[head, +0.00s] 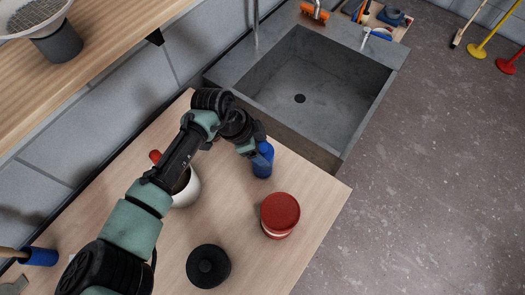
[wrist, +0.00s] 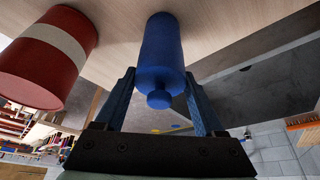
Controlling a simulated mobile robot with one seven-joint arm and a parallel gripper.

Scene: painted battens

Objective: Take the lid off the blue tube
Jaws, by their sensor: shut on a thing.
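The blue tube (head: 263,167) stands upright on the wooden worktop, close to the sink's near edge. In the wrist view the blue tube (wrist: 162,38) ends in a wider blue lid (wrist: 160,80) with a small round knob. My gripper (head: 259,153) reaches down over the tube's top from the upper left. In the wrist view my gripper (wrist: 160,86) has one finger on each side of the lid and is shut on it. The lid appears seated on the tube. My gripper hides part of the tube's top in the head view.
A red canister with a white band (head: 280,213) stands just in front of the tube. A black round lidded pot (head: 208,266) and a white vessel (head: 188,191) are also on the worktop (head: 300,262). The grey sink (head: 330,75) lies behind.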

